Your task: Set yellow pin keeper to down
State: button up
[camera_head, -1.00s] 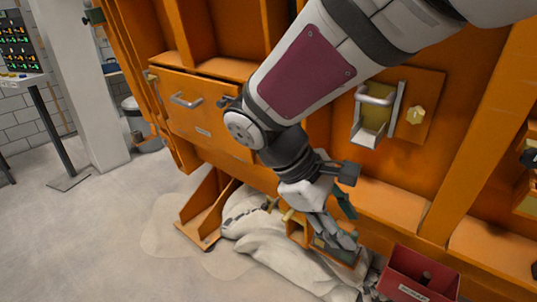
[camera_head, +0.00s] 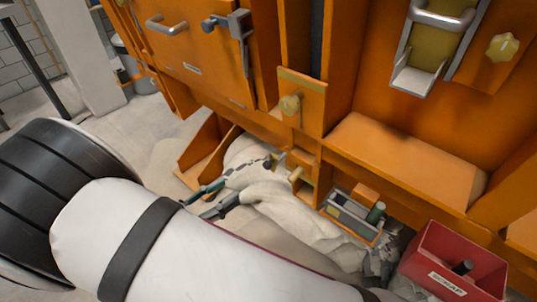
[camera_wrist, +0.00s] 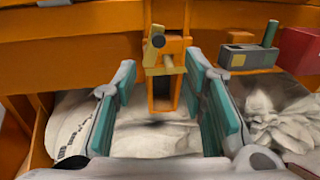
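A small yellow pin keeper (camera_wrist: 155,46) with a dark hole sits on an orange bracket (camera_wrist: 176,92) in the upper middle of the wrist view. A brass-yellow pin (camera_wrist: 166,66) sticks out beside it. In the head view the pin (camera_head: 296,174) and keeper (camera_head: 279,160) show low on the orange frame, above the sandbag. My gripper (camera_wrist: 162,80) is open and empty; its two teal-padded fingers frame the bracket with a gap on each side. In the head view my gripper (camera_head: 214,198) is left of the pin, apart from it and partly hidden by my arm.
A white sandbag (camera_head: 272,212) lies beneath the bracket. A grey box with a green cylinder (camera_head: 354,210) and a red scrap bin (camera_head: 452,262) stand to the right. Bare floor lies to the left.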

aim_at(265, 167)
jog(key=x, duration=1.3)
jog(key=shift+w+d+b, duration=0.15)
jog(key=shift+w+b, duration=0.2)
grip_shut()
